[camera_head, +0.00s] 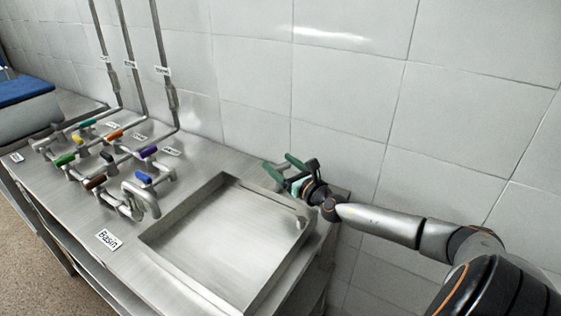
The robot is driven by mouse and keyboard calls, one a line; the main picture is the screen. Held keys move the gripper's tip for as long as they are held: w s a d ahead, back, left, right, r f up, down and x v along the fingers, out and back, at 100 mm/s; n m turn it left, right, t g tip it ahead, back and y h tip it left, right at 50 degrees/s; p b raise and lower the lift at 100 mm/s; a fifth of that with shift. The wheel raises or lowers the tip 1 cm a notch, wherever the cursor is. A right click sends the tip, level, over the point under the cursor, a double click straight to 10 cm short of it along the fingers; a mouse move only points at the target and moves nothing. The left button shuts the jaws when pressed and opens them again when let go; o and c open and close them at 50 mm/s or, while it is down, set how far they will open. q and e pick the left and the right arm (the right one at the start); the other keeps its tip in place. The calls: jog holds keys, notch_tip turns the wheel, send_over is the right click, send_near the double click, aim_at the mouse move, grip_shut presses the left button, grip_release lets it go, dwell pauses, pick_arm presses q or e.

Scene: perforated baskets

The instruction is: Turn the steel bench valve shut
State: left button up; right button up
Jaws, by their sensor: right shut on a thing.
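Several small valves with coloured lever handles stand in a cluster on the left of the steel bench (205,160). Among them are a purple handle (148,152), a blue handle (144,178), a brown handle (95,182) and a green handle (65,160). I cannot tell which one is the steel bench valve. My right gripper (283,169) is at the back right corner of the bench, beyond the basin and far from this cluster. Its two green fingers stand apart; what they hold is too small to make out. My left gripper is out of view.
Three vertical pipes (163,60) run up the tiled wall (340,80) behind the valves. A blue-topped object (25,92) stands at the far left.

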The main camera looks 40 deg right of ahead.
aim_at(282, 164)
jog(key=shift+d, duration=0.15)
jog(key=o, duration=1.2)
jog(key=shift+s, duration=0.15)
jog(key=shift+c, duration=0.2)
jog(key=shift+o, duration=0.3)
jog(key=shift+r, duration=0.5)
notch_tip(282, 164, up, 3)
jog(key=shift+p, duration=0.95)
jog(key=s+a+r+p, duration=0.5)
jog(key=s+a+r, duration=0.4)
jog(key=s, duration=0.1)
jog(key=shift+s, duration=0.3)
jog(key=shift+a, duration=0.1)
